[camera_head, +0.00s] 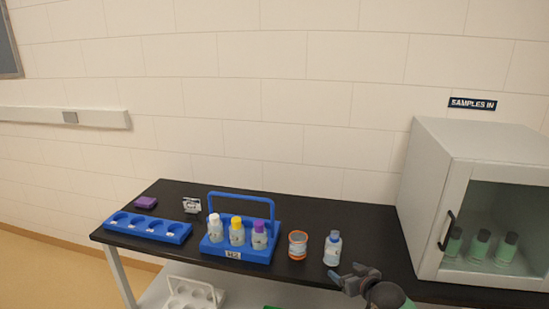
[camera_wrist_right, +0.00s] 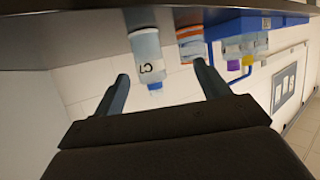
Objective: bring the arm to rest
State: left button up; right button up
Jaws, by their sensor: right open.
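My right gripper (camera_head: 350,277) is at the front edge of the dark bench, low in the head view, open and empty. In the right wrist view its two fingers (camera_wrist_right: 161,75) are spread apart, and the picture is turned upside down. A clear bottle with a blue-grey cap (camera_head: 333,248) stands upright on the bench just beyond the gripper. The bottle also shows between the fingers in the wrist view (camera_wrist_right: 146,50), apart from them. An orange-rimmed jar (camera_head: 298,245) stands to its left. My left gripper is not in view.
A blue carrier (camera_head: 272,228) holds bottles with white, yellow and purple caps. A blue tray with round wells (camera_head: 175,233) lies left. A glass-fronted cabinet (camera_head: 437,190) with green bottles stands right, under a "SAMPLES IN" sign (camera_head: 472,104). The bench behind the jar is clear.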

jog(key=s+a+f+g+h, duration=0.1)
jog(key=s+a+f+g, duration=0.2)
jog(key=s, duration=0.6)
jog(key=s+a+f+g+h, duration=0.1)
jog(key=s+a+f, duration=0.1)
jog(key=s+f, duration=0.55)
jog(key=s+m+g+h, duration=0.15)
jog(key=s+g, duration=0.45)
jog(key=s, duration=1.8)
jog(key=s+f+x, duration=0.1)
jog(key=s+x, duration=0.2)
jog(key=x, duration=1.1)
jog(key=s+a+x, duration=0.1)
jog(key=s+x, duration=0.1)
jog(key=x, duration=1.1)
jog(key=s+f, duration=0.4)
jog(key=f, duration=0.6)
jog(key=s+f+g, duration=0.1)
jog(key=s+f, duration=0.3)
jog(key=f, duration=0.7)
jog(key=shift+s+f, duration=0.2)
jog(key=shift+f, duration=0.1)
jog(key=shift+w, duration=0.1)
